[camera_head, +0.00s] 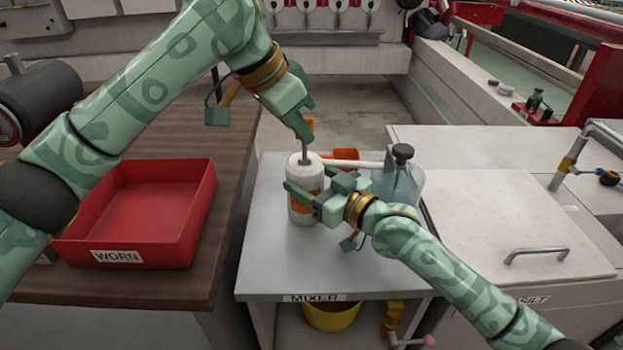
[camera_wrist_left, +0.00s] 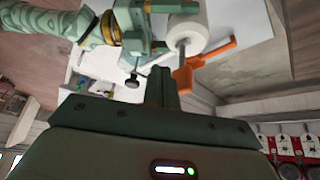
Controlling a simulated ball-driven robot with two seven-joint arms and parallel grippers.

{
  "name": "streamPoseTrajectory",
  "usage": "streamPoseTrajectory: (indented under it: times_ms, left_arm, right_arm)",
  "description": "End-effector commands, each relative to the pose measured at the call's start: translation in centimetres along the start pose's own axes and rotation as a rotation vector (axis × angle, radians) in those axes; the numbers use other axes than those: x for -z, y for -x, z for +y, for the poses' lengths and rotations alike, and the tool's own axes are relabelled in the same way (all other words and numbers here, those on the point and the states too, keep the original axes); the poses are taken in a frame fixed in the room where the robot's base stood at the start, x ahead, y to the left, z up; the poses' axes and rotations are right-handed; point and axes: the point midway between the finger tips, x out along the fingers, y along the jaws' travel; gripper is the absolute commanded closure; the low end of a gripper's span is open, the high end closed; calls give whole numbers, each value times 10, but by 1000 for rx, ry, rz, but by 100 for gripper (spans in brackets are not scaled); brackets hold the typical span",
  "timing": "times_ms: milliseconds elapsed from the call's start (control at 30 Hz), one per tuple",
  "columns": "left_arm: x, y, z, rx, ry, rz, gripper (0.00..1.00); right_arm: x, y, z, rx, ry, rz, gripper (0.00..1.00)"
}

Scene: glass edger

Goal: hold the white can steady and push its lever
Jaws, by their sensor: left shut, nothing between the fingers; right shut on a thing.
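The white can (camera_head: 300,212) stands upright on the grey mixer table, with an orange patch on its side and a white spout pointing right. A thin grey rod rises from its top to an orange tip, which I take for the lever (camera_head: 310,125). My right gripper (camera_head: 306,198) is shut on the can's body, its fingers across the side. My left gripper (camera_head: 304,136) is shut and empty, right at the lever above the can. In the left wrist view the can (camera_wrist_left: 187,28) and rod show just beyond the shut fingertips (camera_wrist_left: 165,84); contact with the lever is unclear.
A clear bottle with a dark cap (camera_head: 402,180) stands right of the can, close to my right wrist. An orange item (camera_head: 345,154) lies behind the can. The red WORN tray (camera_head: 180,248) sits on the wooden bench at left. The table's front is clear.

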Motion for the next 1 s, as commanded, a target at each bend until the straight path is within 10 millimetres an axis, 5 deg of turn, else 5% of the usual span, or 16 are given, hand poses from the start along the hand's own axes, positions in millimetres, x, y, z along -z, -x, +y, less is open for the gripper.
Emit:
streamPoseTrajectory:
  times_ms: [267,1000]
  left_arm:
    - [-9,-16,0,0,-2,1,100]
    - [-9,-16,1,0,-3,1,100]
  right_arm:
    - [0,0,0,0,-1,-1,54]
    - [0,0,0,0,-1,-1,54]
